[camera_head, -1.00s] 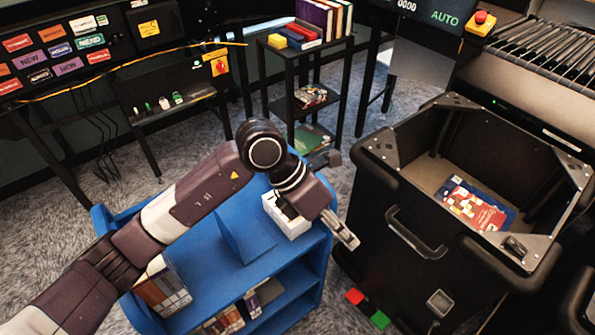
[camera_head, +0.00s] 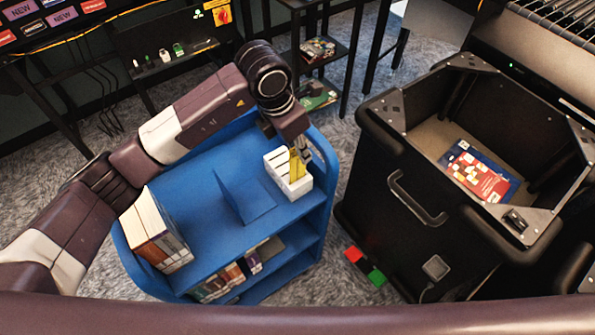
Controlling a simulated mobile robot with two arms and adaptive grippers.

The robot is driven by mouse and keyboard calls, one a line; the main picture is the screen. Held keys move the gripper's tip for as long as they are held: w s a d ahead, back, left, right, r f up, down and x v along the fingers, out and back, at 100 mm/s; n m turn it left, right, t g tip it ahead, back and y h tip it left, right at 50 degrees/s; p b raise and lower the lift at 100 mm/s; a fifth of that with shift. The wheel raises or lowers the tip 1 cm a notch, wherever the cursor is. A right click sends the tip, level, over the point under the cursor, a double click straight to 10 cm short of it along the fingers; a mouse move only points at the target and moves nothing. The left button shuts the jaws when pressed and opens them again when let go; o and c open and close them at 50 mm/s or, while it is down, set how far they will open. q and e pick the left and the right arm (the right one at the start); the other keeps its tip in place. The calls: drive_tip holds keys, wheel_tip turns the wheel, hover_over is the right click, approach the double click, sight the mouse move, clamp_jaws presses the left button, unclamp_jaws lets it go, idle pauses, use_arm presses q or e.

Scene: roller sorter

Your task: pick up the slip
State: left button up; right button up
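A white slotted holder (camera_head: 279,167) stands on the top of the blue cart (camera_head: 180,172), near its right end. A narrow yellow piece (camera_head: 296,166), which looks like the slip, stands upright in the holder at its right side. My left gripper (camera_head: 301,152) points down right at the holder, with its fingers beside or around the yellow piece. The fingers are small and overlap the yellow piece, so I cannot tell whether they are open or shut on it. My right gripper is out of view.
White-edged books (camera_head: 150,229) stand at the cart's left end, and a blue divider (camera_head: 238,197) rises from its middle. A black bin (camera_head: 400,237) holding books (camera_head: 479,175) stands to the right. A dark arm link of mine crosses the bottom edge.

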sight(298, 170)
use_arm(q)
drive_tip(key=p+x, duration=0.3)
drive_tip(key=x, duration=0.4)
drive_tip(key=shift+w+a+f, duration=0.3)
drive_tip(key=shift+f, duration=0.1)
clamp_jaws()
